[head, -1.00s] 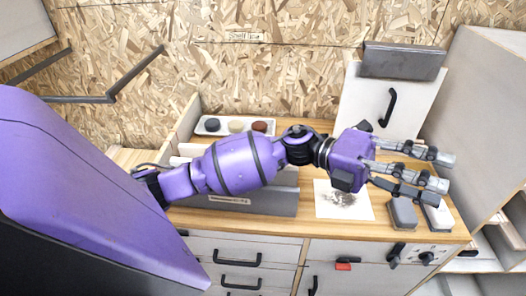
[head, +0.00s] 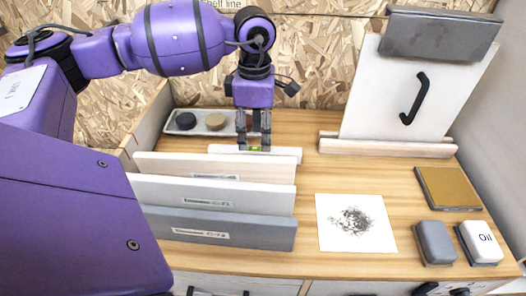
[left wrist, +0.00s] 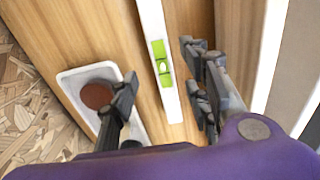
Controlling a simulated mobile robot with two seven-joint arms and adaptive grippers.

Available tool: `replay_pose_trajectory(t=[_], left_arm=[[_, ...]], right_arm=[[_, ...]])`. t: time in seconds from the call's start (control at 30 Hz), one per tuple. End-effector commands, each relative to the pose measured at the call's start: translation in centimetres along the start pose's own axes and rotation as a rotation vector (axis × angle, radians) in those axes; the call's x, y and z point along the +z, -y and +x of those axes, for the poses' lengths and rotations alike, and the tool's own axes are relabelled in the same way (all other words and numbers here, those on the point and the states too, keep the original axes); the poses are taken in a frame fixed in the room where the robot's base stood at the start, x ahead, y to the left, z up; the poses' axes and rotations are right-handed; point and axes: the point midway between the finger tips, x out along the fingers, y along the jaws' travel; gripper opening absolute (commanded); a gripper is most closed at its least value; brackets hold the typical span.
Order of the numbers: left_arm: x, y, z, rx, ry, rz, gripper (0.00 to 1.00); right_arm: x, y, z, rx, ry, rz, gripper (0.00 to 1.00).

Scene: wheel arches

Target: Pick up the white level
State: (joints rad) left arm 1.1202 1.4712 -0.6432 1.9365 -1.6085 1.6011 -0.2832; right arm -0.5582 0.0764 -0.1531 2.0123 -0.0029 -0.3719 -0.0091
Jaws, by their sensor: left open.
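The white level (head: 285,153) lies on the wooden worktop behind the upright panels, with a green vial near its middle. In the left wrist view the white level (left wrist: 152,28) runs lengthwise between my spread fingers, green vial in sight. My left gripper (head: 253,146) points down right over the level's middle; it is open and holds nothing. In the left wrist view its fingers (left wrist: 160,68) appear on either side of the level; I cannot tell whether they touch it. My right gripper is not in view.
Several upright panels (head: 215,170) stand just in front of the level. A white tray (head: 198,130) with round pieces is close behind left. Worktop is clear around the sheet.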

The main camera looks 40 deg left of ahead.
Motion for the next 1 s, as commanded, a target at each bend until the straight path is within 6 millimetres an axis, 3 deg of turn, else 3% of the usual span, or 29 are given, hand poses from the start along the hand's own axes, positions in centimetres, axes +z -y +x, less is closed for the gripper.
replay_pose_trajectory(t=[0.4,0.7,1.0], left_arm=[[0.2,0.2,5.3,-0.002,0.004,-0.001,0.44],[0.2,0.2,6.1,-0.001,0.005,-0.001,0.44],[0.2,0.2,6.0,-0.002,0.005,-0.001,0.06]], right_arm=[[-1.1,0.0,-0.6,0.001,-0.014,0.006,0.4],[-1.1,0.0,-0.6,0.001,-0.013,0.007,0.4],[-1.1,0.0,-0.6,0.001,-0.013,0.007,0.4]])
